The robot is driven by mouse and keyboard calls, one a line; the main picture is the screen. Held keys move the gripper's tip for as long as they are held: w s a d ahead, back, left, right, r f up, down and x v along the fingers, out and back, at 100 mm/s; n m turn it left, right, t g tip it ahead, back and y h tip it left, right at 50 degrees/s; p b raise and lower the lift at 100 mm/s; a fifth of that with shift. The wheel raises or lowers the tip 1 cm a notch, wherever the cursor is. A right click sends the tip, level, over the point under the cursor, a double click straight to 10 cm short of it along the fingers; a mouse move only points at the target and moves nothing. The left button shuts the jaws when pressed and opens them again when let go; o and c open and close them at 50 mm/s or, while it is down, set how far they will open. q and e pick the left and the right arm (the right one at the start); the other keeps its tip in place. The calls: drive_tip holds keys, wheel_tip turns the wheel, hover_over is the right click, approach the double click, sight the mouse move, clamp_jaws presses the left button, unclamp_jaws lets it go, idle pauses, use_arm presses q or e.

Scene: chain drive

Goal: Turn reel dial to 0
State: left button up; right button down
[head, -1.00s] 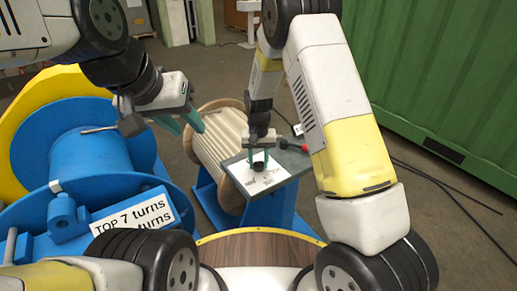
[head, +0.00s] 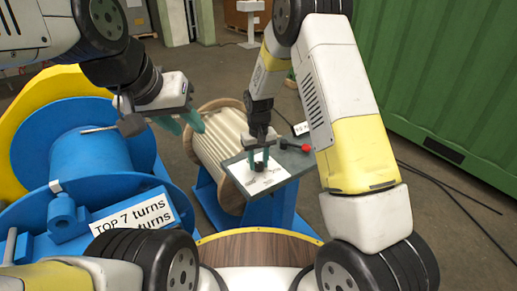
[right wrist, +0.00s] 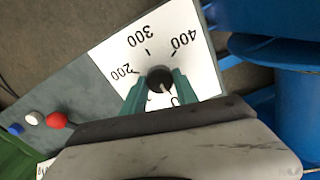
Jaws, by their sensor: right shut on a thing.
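The reel dial (right wrist: 160,79) is a dark round knob on a white scale plate (right wrist: 118,50) marked 200, 300 and 400 in the right wrist view. A small pale mark on the knob points toward the gripper side, where a partly hidden figure shows. The rest of the scale is covered by my gripper. In the head view the scale plate (head: 255,180) lies on a grey panel. My right gripper (head: 258,165) is shut on the dial from above, its teal fingers (right wrist: 158,88) on either side. My left gripper (head: 188,123) is open and empty, left of the panel.
The grey panel (head: 296,160) also carries a red knob (head: 305,148); a blue and a white button show beside it in the right wrist view. A pale-wound reel (head: 222,142) stands behind, a blue drum (head: 88,150) at left, a green container (head: 450,70) at right.

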drive_tip(key=c, duration=0.9)
unclamp_jaws()
drive_tip(key=shift+c, duration=0.2)
drive_tip(key=shift+r, duration=3.95)
drive_tip(key=shift+d+r, duration=0.1)
drive_tip(key=shift+r, duration=0.05)
wheel_tip(320, 180, up, 10)
drive_tip(key=m+t+y, duration=0.1)
hover_over(258, 164)
drive_tip(key=s+d, duration=0.3)
drive_tip(key=d, duration=0.2)
drive_tip(key=s+d+r+t, duration=0.1)
drive_tip(key=s+d+r, duration=0.2)
drive_tip(key=s, duration=0.4)
drive_tip(key=s+d+r+m+t, duration=0.1)
drive_tip(key=s+d+r+t, duration=0.1)
drive_tip(key=s+r, duration=0.4)
drive_tip(key=s+d+r+m+t+y, duration=0.1)
drive_tip(key=s+d+r, duration=0.3)
drive_tip(key=s, duration=0.5)
drive_tip(key=shift+d+r+t, duration=0.2)
drive_tip(key=shift+t, duration=0.4)
